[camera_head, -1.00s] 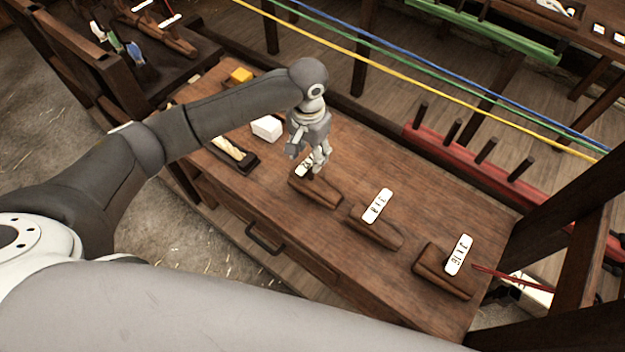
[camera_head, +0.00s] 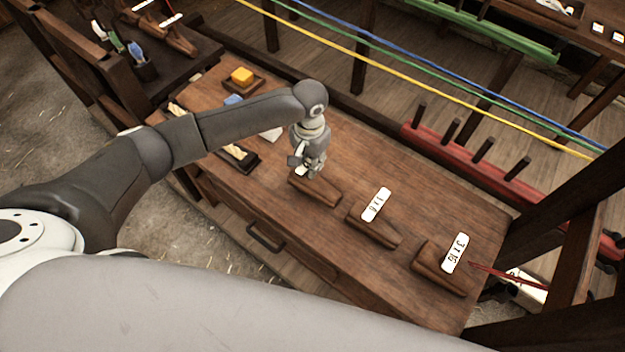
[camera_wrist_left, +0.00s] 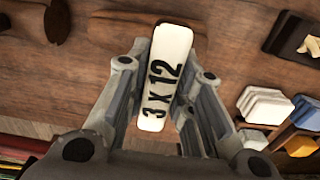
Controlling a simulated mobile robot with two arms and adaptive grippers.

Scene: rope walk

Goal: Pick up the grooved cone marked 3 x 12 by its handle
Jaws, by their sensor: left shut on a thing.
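The white tag marked 3 x 12 (camera_wrist_left: 163,78) shows between the fingers of my left gripper (camera_wrist_left: 158,100) in the left wrist view. My left gripper (camera_head: 310,172) is shut on that cone's handle, above the left wooden rest (camera_head: 318,192) in the head view. The cone's body is mostly hidden by the fingers and tag, and I cannot tell whether it is clear of the rest. My right gripper is not in view.
Two other tagged pieces lie along the bench: a middle tag (camera_head: 376,204) and one reading 3 x 16 (camera_head: 456,252). A yellow block (camera_head: 242,76) and small trays sit at the back left. A red pegged rail (camera_head: 470,160) runs beyond the bench, with coloured ropes stretched above.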

